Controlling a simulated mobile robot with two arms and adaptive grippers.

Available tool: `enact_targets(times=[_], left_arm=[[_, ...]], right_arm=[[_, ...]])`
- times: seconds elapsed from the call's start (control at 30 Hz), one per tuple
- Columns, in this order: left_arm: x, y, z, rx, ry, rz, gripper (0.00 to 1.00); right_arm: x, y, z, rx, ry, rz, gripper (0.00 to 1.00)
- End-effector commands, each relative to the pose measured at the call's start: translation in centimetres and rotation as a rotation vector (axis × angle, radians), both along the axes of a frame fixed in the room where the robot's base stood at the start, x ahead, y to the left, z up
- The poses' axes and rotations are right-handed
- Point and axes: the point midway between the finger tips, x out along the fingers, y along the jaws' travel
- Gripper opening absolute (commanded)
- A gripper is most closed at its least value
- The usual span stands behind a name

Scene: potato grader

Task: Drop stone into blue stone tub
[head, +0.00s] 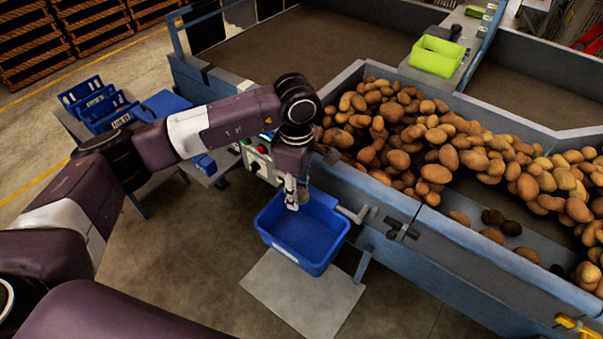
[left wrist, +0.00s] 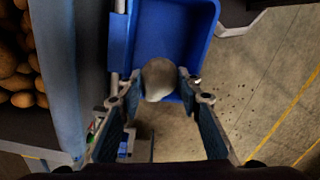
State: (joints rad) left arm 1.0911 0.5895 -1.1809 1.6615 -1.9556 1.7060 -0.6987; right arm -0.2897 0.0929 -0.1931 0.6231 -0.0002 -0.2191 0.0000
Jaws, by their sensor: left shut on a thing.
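The blue stone tub (head: 318,255) hangs on the near side of the grader, below my left gripper (head: 291,195). In the left wrist view my left gripper is shut on a rounded grey stone (left wrist: 159,78), gripped between its two fingertips. The blue tub (left wrist: 172,28) shows behind the stone there, with the stone overlapping its near edge in the picture. In the head view the stone is mostly hidden by the gripper or too small to make out. My right gripper is not in view.
Many potatoes (head: 440,150) lie on the grader bed, with a few dark lumps (head: 511,228) among them. A green bin (head: 437,57) stands on the far ledge. Blue crates (head: 97,104) stand at the left. A grey plate (head: 290,295) lies below the tub.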

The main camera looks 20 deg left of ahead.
Motion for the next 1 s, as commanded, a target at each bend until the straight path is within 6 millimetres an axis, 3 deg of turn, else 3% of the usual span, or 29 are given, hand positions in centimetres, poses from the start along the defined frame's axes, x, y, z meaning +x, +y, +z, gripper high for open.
enact_targets(times=[0.1, 0.27, 0.6, 0.93, 0.97, 1.0], left_arm=[[0.1, -0.1, -0.3, 0.0, 0.001, 0.016, 0.05], [0.1, -0.1, -1.6, 0.0, 0.0, 0.015, 0.05], [0.1, 0.0, -5.4, 0.0, 0.001, 0.014, 0.05], [0.1, 0.0, -5.9, 0.0, -0.001, 0.013, 0.05], [0.1, 0.0, -5.9, 0.0, -0.001, 0.013, 0.33], [0.1, 0.0, -5.8, 0.0, -0.001, 0.012, 0.38]], right_arm=[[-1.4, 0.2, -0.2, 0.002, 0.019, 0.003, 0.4], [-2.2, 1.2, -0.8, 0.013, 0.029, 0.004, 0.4], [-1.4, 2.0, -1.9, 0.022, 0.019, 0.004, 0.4], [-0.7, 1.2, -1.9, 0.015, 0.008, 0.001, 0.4], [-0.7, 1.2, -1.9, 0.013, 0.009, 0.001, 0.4], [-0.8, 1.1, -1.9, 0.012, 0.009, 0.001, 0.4]])
